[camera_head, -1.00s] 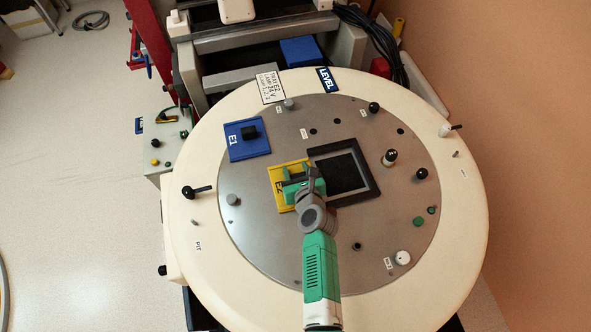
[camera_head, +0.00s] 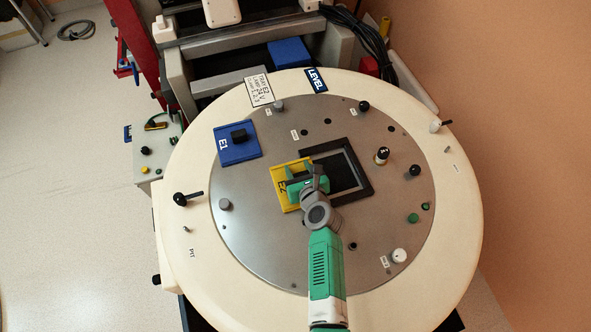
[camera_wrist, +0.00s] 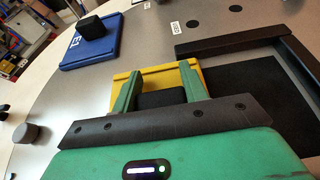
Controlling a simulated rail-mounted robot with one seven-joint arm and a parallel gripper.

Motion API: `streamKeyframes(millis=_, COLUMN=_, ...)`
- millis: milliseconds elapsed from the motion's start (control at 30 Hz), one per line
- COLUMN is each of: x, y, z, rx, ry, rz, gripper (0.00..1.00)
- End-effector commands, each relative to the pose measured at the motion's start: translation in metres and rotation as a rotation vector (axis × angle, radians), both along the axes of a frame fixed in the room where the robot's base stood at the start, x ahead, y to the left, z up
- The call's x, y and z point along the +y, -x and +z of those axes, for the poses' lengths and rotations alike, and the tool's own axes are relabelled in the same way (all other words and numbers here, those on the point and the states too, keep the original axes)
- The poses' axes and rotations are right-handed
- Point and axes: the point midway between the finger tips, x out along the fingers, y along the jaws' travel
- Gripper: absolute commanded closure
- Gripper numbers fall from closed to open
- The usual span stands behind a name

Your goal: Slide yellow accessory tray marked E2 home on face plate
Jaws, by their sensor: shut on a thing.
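The yellow tray marked E2 (camera_head: 279,193) lies at the middle of the grey face plate (camera_head: 262,250), just left of a dark rectangular frame (camera_head: 366,183) around a black recess. In the wrist view the yellow tray (camera_wrist: 203,84) shows beyond my gripper, with its black knob (camera_wrist: 162,99) between the fingers. My gripper (camera_head: 302,186) is shut on that knob; its green fingers also show in the wrist view (camera_wrist: 160,92). In the head view my gripper covers the tray's right part, and I cannot tell whether its right edge overlaps the frame.
A blue tray marked E1 (camera_head: 237,143) sits on the plate to the upper left. Several knobs stand around the plate, including a black-topped one (camera_head: 382,155) right of the frame and a grey one (camera_head: 225,204) at left. The lower left of the plate is mostly clear.

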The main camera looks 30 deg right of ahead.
Motion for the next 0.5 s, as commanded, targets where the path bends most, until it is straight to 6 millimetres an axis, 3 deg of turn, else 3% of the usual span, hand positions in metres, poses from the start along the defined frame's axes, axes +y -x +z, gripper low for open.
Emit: streamKeyframes(millis=500, x=-0.012, y=0.001, z=0.000, rx=-0.002, ry=-0.002, rz=-0.001, gripper=1.00)
